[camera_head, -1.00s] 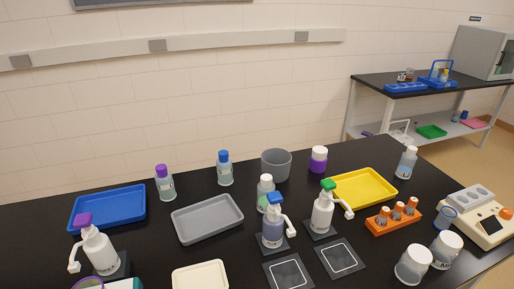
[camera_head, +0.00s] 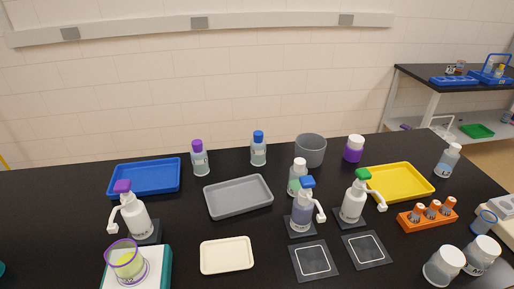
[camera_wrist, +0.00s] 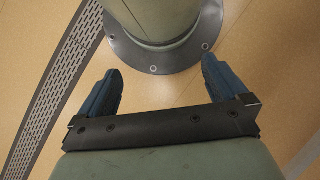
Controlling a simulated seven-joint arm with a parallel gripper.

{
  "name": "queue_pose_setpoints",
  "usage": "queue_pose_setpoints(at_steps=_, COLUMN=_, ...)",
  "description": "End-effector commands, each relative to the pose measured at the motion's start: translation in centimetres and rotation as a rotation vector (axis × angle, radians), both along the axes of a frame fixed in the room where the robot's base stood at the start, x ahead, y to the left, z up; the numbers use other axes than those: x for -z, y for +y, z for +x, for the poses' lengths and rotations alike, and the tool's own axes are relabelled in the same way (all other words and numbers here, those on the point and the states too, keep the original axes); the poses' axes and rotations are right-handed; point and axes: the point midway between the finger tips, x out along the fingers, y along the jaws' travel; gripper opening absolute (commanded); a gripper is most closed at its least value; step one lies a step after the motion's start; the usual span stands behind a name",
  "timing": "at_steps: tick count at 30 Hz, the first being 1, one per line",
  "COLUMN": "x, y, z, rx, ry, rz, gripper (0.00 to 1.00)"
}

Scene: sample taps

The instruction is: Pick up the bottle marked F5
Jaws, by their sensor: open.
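Several small labelled bottles stand upright on the black bench, but I cannot read which label says F5. One has a purple cap (camera_head: 200,160), one a blue cap (camera_head: 259,151), one a white cap and greenish contents (camera_head: 297,180), and a clear one with a pale cap (camera_head: 447,161) stands at the far right. A white-lidded purple jar (camera_head: 354,150) stands at the back. My gripper (camera_wrist: 160,66) is open and empty in the wrist view, above the tan floor and away from the bench. It is not in the head view.
Pump bottles (camera_head: 135,218) (camera_head: 303,210) (camera_head: 353,203) stand in front. Blue (camera_head: 145,190), grey (camera_head: 238,207) and yellow (camera_head: 400,194) trays, a grey pot (camera_head: 310,150), an orange rack (camera_head: 428,219) and a beaker (camera_head: 125,260) share the bench.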

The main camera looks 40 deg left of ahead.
Motion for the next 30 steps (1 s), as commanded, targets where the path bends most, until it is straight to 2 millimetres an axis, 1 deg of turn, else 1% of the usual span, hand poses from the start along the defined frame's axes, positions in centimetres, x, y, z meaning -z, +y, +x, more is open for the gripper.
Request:
queue_pose_setpoints(at_steps=1, x=0.0, y=0.0, z=0.0, rx=0.0, ry=0.0, rz=0.0, gripper=0.98)
queue_pose_setpoints(at_steps=3, x=0.0, y=0.0, z=0.0, rx=0.0, ry=0.0, rz=0.0, gripper=0.93)
queue_pose_setpoints(at_steps=10, x=0.0, y=0.0, z=0.1, rx=0.002, ry=-0.002, rz=0.0, gripper=0.93)
queue_pose_setpoints(at_steps=12, x=0.1, y=-0.2, z=0.8, rx=0.011, ry=-0.013, rz=-0.004, gripper=0.93)
queue_pose_setpoints(at_steps=14, x=0.2, y=-0.5, z=1.9, rx=0.027, ry=-0.032, rz=-0.009, gripper=0.93)
queue_pose_setpoints(at_steps=17, x=0.3, y=-1.5, z=4.9, rx=0.071, ry=-0.086, rz=-0.023, gripper=0.93)
queue_pose_setpoints(at_steps=18, x=0.3, y=-2.1, z=6.4, rx=0.097, ry=-0.115, rz=-0.032, gripper=0.93)
queue_pose_setpoints(at_steps=20, x=0.1, y=-3.2, z=8.9, rx=0.135, ry=-0.159, rz=-0.046, gripper=0.93)
queue_pose_setpoints(at_steps=21, x=0.0, y=-4.0, z=10.6, rx=0.163, ry=-0.189, rz=-0.056, gripper=0.93)
queue_pose_setpoints(at_steps=23, x=-0.4, y=-5.3, z=13.0, rx=0.202, ry=-0.235, rz=-0.072, gripper=0.93)
queue_pose_setpoints(at_steps=24, x=-0.6, y=-6.3, z=14.6, rx=0.228, ry=-0.264, rz=-0.083, gripper=0.93)
queue_pose_setpoints(at_steps=26, x=-1.2, y=-7.8, z=16.9, rx=0.268, ry=-0.31, rz=-0.101, gripper=0.93)
queue_pose_setpoints(at_steps=27, x=-1.6, y=-8.9, z=18.5, rx=0.295, ry=-0.34, rz=-0.112, gripper=0.93)
queue_pose_setpoints(at_steps=29, x=-2.3, y=-10.7, z=20.7, rx=0.335, ry=-0.384, rz=-0.13, gripper=0.93)
queue_pose_setpoints(at_steps=30, x=-2.8, y=-11.9, z=22.1, rx=0.363, ry=-0.413, rz=-0.141, gripper=0.93)
